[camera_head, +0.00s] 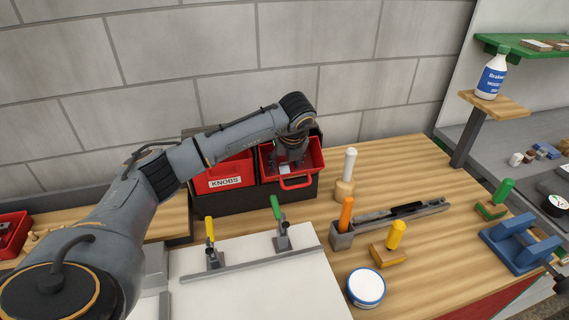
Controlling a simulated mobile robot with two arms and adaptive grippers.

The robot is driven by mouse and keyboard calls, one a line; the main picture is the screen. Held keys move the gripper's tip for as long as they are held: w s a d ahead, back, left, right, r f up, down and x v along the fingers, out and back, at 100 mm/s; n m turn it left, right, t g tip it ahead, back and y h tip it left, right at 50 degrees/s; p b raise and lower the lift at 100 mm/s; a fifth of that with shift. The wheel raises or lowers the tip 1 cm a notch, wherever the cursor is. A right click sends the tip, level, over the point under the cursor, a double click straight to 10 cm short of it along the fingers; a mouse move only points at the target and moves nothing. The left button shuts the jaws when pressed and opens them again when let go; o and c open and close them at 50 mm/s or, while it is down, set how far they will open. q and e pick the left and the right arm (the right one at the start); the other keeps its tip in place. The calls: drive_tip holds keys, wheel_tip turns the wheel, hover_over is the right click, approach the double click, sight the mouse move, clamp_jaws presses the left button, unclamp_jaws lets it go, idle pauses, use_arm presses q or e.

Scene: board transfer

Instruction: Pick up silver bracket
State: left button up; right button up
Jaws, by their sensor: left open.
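My left gripper (290,163) reaches down into the right red bin (315,155) at the back of the wooden bench. It is open, with its fingers below the bin's rim. Small grey shapes show around the fingertips, but they are too small and too covered by the gripper to tell a silver bracket from the fingers. Whether the gripper touches anything in the bin cannot be told. My right gripper is not in view.
A red bin labelled KNOBS (226,177) stands left of it. In front are a white board (260,290) with yellow and green-handled clamps, a white-topped peg (346,175), an orange-handled tool (346,214), a grey rail (405,213) and a round tin (366,288). A block wall stands behind.

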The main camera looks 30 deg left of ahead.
use_arm(q)
drive_tip(key=shift+f, duration=0.1)
drive_tip(key=shift+c, duration=0.2)
drive_tip(key=c, duration=1.1)
